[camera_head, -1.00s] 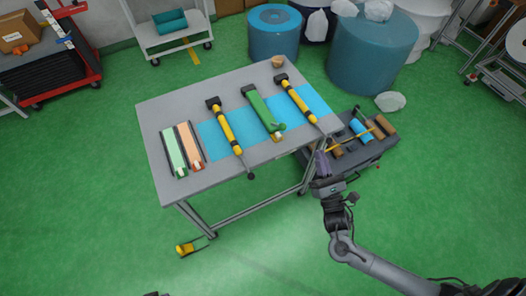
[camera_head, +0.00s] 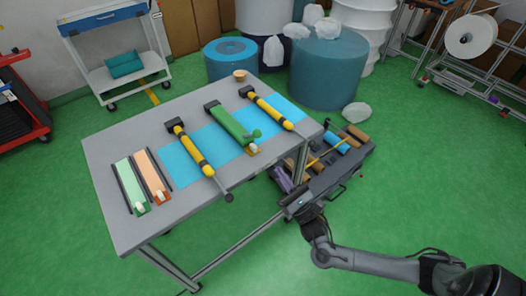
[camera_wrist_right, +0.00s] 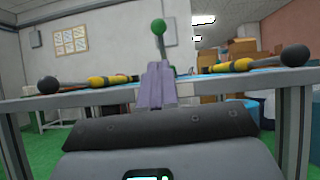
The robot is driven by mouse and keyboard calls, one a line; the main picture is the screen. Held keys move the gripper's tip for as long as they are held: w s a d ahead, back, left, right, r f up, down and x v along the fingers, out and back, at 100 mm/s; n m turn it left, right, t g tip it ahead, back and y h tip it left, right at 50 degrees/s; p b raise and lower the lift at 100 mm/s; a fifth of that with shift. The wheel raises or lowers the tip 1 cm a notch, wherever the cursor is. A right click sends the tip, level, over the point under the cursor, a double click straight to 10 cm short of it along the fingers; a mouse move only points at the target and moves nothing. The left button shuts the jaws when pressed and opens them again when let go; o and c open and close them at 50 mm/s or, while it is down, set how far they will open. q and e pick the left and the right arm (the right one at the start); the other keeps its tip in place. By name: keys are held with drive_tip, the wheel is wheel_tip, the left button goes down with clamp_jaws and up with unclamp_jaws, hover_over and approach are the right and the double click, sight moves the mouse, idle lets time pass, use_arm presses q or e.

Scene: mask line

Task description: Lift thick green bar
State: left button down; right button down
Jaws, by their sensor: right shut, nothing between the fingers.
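The thick green bar (camera_head: 230,125) lies on the grey table (camera_head: 108,178), between two yellow-and-black bars, with a green knob at its near end. In the right wrist view a green knob (camera_wrist_right: 158,27) on a short stalk shows above my fingers; the rest of the bar is hidden there. My right gripper (camera_head: 282,179) is shut and empty, its purple fingers just off the table's near edge, near the right table leg. The fingers also show in the right wrist view (camera_wrist_right: 156,84), apart from the knob. My left gripper is not in view.
Yellow bars (camera_head: 195,150) and (camera_head: 268,108) flank the green bar on blue mats. A pale green strip (camera_head: 130,185) and an orange strip (camera_head: 151,175) lie at the left. A dark crate (camera_head: 335,175) with rolls stands low beside the table. Green floor in front is clear.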

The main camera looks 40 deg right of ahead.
drive_tip(key=shift+r, duration=0.1)
drive_tip(key=b+x, duration=0.1)
drive_tip(key=x, duration=0.7)
drive_tip(key=shift+w+r, duration=0.1)
drive_tip(key=shift+w, duration=0.2)
drive_tip(key=shift+w+r+b, duration=0.3)
drive_tip(key=shift+w+r, duration=0.05)
drive_tip(key=shift+w, duration=0.2)
drive_tip(key=shift+r, duration=0.1)
